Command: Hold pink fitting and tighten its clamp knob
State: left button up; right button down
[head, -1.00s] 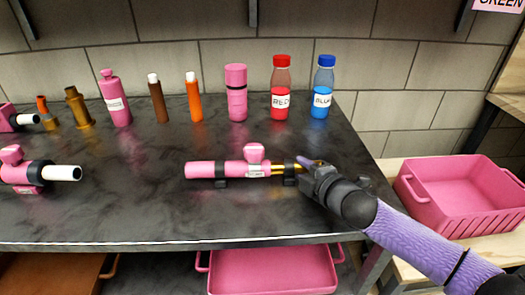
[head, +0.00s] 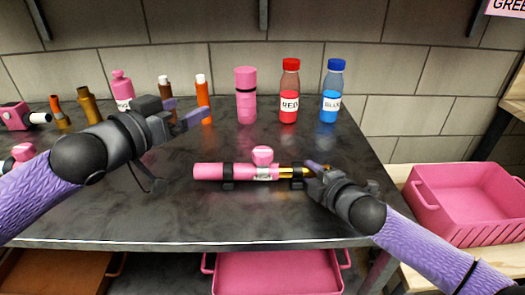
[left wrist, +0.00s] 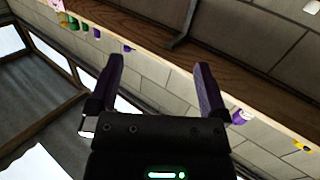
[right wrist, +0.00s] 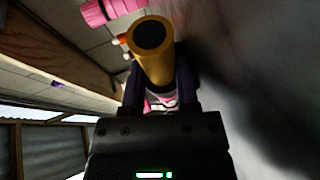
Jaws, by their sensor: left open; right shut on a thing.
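The pink fitting (head: 210,171) lies level in black holders on the dark table, with a brass tube (head: 287,172) coming out of its right end. Its pink clamp knob (head: 262,155) stands on top near that end. My right gripper (head: 312,170) is shut on the brass tube; in the right wrist view the yellow tube (right wrist: 153,55) sits between the fingers. My left gripper (head: 185,113) is open and empty, raised above the table to the upper left of the fitting. The left wrist view shows its two fingers (left wrist: 160,85) apart with nothing between them.
Along the back stand a pink cylinder (head: 246,95), a red bottle (head: 289,95), a blue bottle (head: 332,95) and an orange tube (head: 203,100). A pink crate (head: 465,200) is at the right. The table front left of the fitting is partly covered by my left arm.

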aim_at(261, 152)
pick_arm(q)
jog(key=s+d+f+g+y, duration=0.1)
jog(key=s+d+f+g, duration=0.25)
jog(key=d+f, duration=0.4)
jog(key=shift+m, duration=0.4)
jog(key=x, duration=0.7)
jog(key=f+x, duration=0.1)
jog(key=x, duration=0.3)
jog(key=shift+w+a, duration=0.1)
jog(key=shift+y, duration=0.3)
jog(key=c, duration=1.3)
